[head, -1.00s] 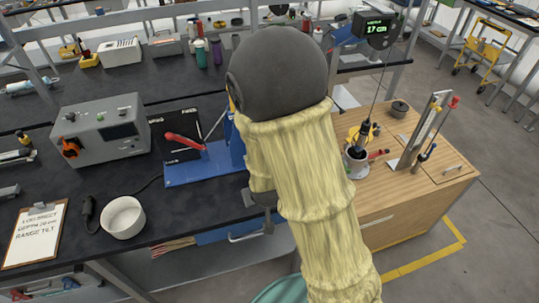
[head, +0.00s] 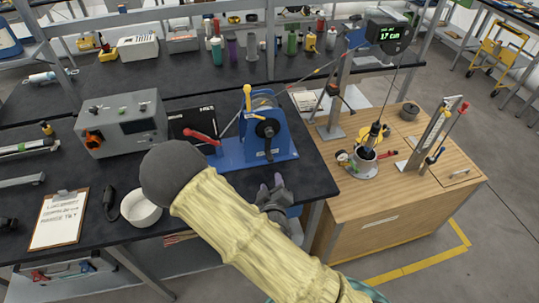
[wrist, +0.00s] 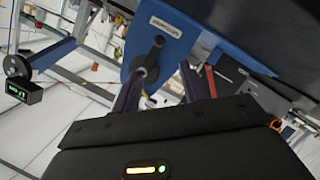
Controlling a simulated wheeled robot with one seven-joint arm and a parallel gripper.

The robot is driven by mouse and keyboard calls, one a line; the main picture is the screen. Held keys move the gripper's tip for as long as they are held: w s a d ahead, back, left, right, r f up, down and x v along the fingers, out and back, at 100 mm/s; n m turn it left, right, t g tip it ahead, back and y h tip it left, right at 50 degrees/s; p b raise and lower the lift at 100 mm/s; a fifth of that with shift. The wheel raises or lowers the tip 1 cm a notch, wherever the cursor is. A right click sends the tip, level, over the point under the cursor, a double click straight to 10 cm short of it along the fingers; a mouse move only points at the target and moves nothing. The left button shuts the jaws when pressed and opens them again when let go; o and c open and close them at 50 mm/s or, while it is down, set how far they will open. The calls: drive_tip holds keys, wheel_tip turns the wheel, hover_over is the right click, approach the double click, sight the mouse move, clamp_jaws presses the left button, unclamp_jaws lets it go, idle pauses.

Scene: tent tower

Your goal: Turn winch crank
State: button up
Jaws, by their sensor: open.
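The blue winch (head: 283,138) stands near the right end of the black bench. Its dark crank (head: 267,130) is on the side facing me, with the arm hanging downward. In the wrist view the crank (wrist: 152,56) lies against the blue side plate, its round end pointing at me. My gripper (head: 272,190) is in front of and below the winch, near the bench edge. In the wrist view my gripper (wrist: 160,78) is open, its fingers on either side of the crank end in the picture. I cannot tell whether they touch it.
A cable runs to a post with a green readout (head: 389,33). A wooden cabinet (head: 400,190) stands right.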

sight(269, 155)
drive_tip(key=b+x, duration=0.1)
drive_tip(key=x, duration=1.6)
drive_tip(key=shift+a, duration=0.25)
drive_tip(key=shift+w+d+f, duration=0.1)
drive_tip(key=shift+w+d, duration=0.05)
drive_tip(key=shift+d, duration=0.35)
drive_tip(key=shift+a, duration=0.1)
clamp_jaws()
drive_tip(key=shift+a, duration=0.35)
drive_tip(key=shift+d, duration=0.15)
